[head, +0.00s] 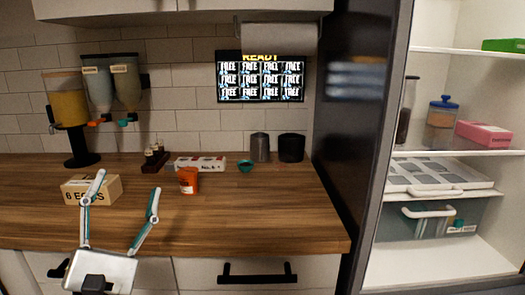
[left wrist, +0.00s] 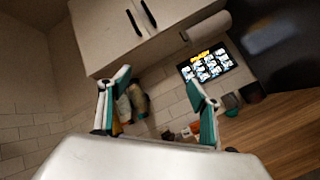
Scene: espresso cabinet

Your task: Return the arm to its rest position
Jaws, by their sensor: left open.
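My left gripper (head: 122,212) is in the lower left of the head view, with its two fingers spread wide and nothing between them. It is in front of the wooden counter, and one fingertip overlaps the egg carton (head: 108,188) in the picture. In the left wrist view the open fingers (left wrist: 157,92) also show, with no object between them. The wrist camera is tilted and faces the wall and upper cabinets. My right gripper is in neither view.
The wooden counter (head: 250,224) holds an orange tub (head: 188,181), a teal bowl (head: 245,166) and two dark canisters near the wall. Dispensers (head: 66,105) stand at the left. A fridge (head: 440,265) stands open at the right. The counter's front middle is clear.

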